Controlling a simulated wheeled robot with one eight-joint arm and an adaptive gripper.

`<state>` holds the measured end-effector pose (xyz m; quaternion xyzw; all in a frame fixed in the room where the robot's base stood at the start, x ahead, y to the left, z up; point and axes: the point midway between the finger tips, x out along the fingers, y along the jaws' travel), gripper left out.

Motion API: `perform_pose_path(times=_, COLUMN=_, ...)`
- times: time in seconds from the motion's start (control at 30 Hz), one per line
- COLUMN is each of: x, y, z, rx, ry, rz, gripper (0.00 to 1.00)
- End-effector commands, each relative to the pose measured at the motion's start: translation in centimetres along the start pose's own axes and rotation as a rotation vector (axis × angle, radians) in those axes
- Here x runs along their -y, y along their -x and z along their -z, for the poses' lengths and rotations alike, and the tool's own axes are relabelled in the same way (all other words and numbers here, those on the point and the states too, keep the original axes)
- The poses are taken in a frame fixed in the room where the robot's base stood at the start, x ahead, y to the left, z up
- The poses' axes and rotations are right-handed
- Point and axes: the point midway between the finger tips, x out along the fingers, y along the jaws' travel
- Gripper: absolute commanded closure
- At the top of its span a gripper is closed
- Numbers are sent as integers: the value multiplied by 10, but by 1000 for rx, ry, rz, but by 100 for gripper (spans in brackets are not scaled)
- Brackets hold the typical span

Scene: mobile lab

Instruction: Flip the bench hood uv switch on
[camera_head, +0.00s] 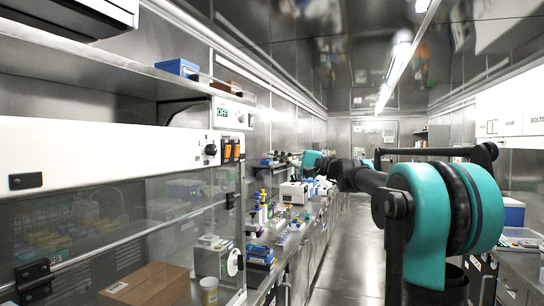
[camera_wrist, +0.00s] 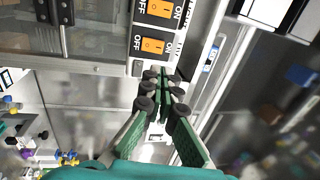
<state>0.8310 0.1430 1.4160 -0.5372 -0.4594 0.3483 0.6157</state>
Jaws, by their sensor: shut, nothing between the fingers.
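The bench hood (camera_head: 105,150) is on the left in the head view, with a white front panel and clear sash. At its right end are two orange rocker switches (camera_head: 231,151). In the wrist view, an upper orange switch (camera_wrist: 158,10) and a lower orange switch (camera_wrist: 153,46) show, each with ON and OFF printed beside it. I cannot tell which is the UV one, nor how each rocker is tilted. My gripper (camera_wrist: 163,78) is shut and empty, its fingertips just below and right of the lower switch in the wrist picture. Contact is not clear.
A black knob (camera_head: 211,149) sits beside the switches. A cardboard box (camera_head: 148,285) is behind the sash. Bottles and small equipment crowd the bench (camera_head: 300,240) beyond the hood. The aisle floor (camera_head: 355,250) is clear.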

Motion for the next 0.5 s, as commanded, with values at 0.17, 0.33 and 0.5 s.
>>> perform_pose_path(times=0.17, x=0, y=-37, z=-1, rx=4, ry=-1, rz=0, gripper=100)
perform_pose_path(times=0.33, x=0, y=-70, z=-1, rx=4, ry=0, rz=0, gripper=100)
perform_pose_path(times=0.5, x=0, y=-96, z=-1, rx=3, ry=0, rz=-1, gripper=100)
